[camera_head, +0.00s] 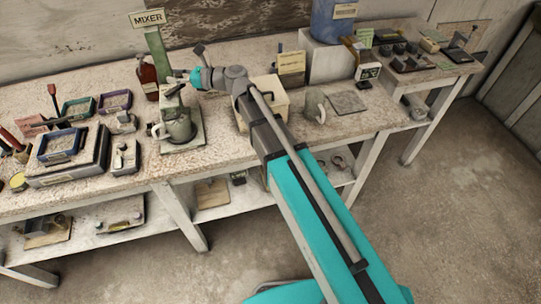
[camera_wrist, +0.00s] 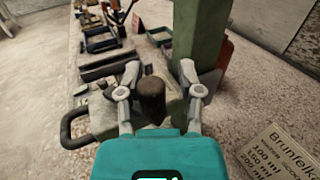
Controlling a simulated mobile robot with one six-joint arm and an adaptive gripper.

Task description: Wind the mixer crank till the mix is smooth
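The mixer stands on the bench under a MIXER sign (camera_head: 147,18), with a green post (camera_head: 156,48) at its back and a grey jug (camera_head: 179,127) on its base. My gripper (camera_head: 171,78) is above the jug, in front of the post. In the wrist view, a dark upright knob (camera_wrist: 152,98), seemingly the crank's grip, stands between the two fingers of my gripper (camera_wrist: 160,68). The fingers are spread, with a visible gap on each side of the knob. The green post also shows in the wrist view (camera_wrist: 201,30). The mix inside the jug is hidden.
A red bottle (camera_head: 147,77) stands behind the mixer's left side. Trays (camera_head: 60,145) crowd the bench to the left. A lettered card (camera_wrist: 280,152) is at the right in the wrist view. A mug (camera_head: 315,108) and a blue container (camera_head: 333,22) are farther right.

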